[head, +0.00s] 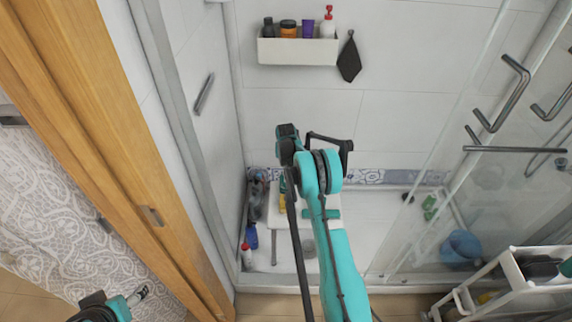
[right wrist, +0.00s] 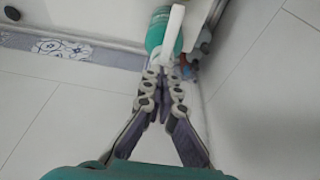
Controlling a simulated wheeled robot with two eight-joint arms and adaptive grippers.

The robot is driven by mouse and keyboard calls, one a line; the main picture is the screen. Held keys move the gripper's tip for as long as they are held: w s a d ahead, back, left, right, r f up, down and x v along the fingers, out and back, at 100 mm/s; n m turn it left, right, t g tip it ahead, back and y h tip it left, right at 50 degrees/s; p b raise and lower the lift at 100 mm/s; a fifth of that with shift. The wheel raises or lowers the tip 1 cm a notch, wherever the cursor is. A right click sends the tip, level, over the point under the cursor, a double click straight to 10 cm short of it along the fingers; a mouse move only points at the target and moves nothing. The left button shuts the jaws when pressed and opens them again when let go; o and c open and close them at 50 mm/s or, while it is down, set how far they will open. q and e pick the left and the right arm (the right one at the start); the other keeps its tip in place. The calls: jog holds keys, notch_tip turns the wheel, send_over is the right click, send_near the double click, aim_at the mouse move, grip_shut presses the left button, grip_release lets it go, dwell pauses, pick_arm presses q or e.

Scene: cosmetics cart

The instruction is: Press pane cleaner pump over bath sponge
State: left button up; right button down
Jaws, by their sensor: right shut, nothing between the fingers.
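In the right wrist view, a teal bottle-like thing (right wrist: 157,30) with a white top part (right wrist: 172,32) lies just beyond my right fingertips. I cannot tell for certain whether it is the pane cleaner, or whether the fingers touch it. My right gripper (right wrist: 165,76) is shut with nothing between its fingers. I cannot pick out the bath sponge with certainty.
A white wall shelf (head: 298,52) holds several bottles, one with a red pump (head: 328,22); a dark cloth (head: 349,60) hangs beside it. A white stool (head: 290,215) stands behind my arm. Bottles (head: 250,235) stand left. A glass panel and white cart (head: 530,285) are right.

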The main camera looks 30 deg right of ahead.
aim_at(286, 174)
notch_tip(286, 174, up, 5)
jog(key=shift+f+p, duration=0.2)
jog(key=shift+p, duration=1)
jog(key=p+v, duration=0.3)
jog(key=v, duration=0.6)
jog(key=shift+a+r, duration=0.2)
jog(key=shift+r, duration=0.05)
jog(key=shift+s, duration=0.1)
